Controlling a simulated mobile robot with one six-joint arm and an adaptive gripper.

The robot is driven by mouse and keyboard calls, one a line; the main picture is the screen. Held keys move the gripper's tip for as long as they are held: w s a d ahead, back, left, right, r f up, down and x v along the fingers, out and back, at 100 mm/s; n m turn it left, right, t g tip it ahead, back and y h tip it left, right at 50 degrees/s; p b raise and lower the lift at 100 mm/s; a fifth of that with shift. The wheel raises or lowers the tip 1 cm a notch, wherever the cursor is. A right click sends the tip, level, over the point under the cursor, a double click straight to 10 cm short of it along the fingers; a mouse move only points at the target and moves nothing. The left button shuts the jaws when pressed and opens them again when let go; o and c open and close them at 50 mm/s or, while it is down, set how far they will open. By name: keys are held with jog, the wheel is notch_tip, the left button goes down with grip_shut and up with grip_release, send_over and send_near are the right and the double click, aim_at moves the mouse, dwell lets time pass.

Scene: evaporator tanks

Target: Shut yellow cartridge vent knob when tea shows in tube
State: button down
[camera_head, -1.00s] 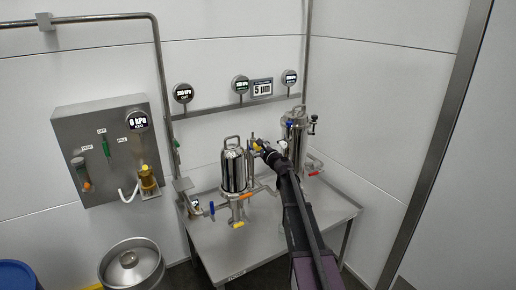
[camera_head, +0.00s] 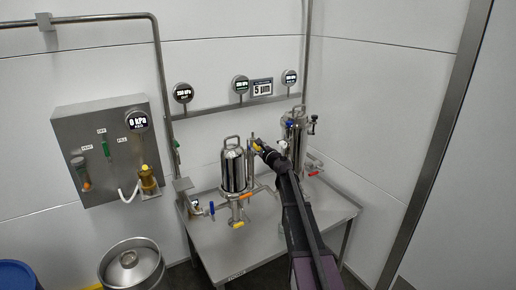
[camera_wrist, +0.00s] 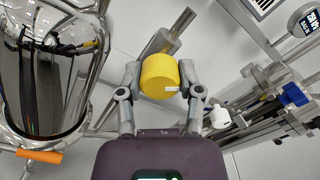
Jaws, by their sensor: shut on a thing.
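The yellow vent knob (camera_wrist: 160,76) is between the two grey fingers of my gripper (camera_wrist: 160,84) in the wrist view. The fingers are closed on its sides. In the head view the yellow knob (camera_head: 257,145) shows at the tip of my arm, just right of the shiny cartridge housing (camera_head: 234,171). The same housing fills the left of the wrist view (camera_wrist: 42,75). A metal pipe (camera_wrist: 172,35) runs up behind the knob. I cannot make out tea in any tube.
A second housing (camera_head: 296,140) with a red handle stands on the right of the steel table (camera_head: 275,255). An orange handle (camera_wrist: 40,156) sits low beside the near housing. A wall panel (camera_head: 105,150) with a 0 kPa gauge and a keg (camera_head: 131,265) are at left.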

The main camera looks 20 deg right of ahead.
jog(key=shift+n, duration=0.3)
jog(key=n, duration=0.5)
jog(key=shift+w, duration=0.1)
jog(key=n, duration=0.5)
dwell(0.5)
jog(key=shift+c, duration=1.3)
grip_release()
jog(key=v, duration=1.2)
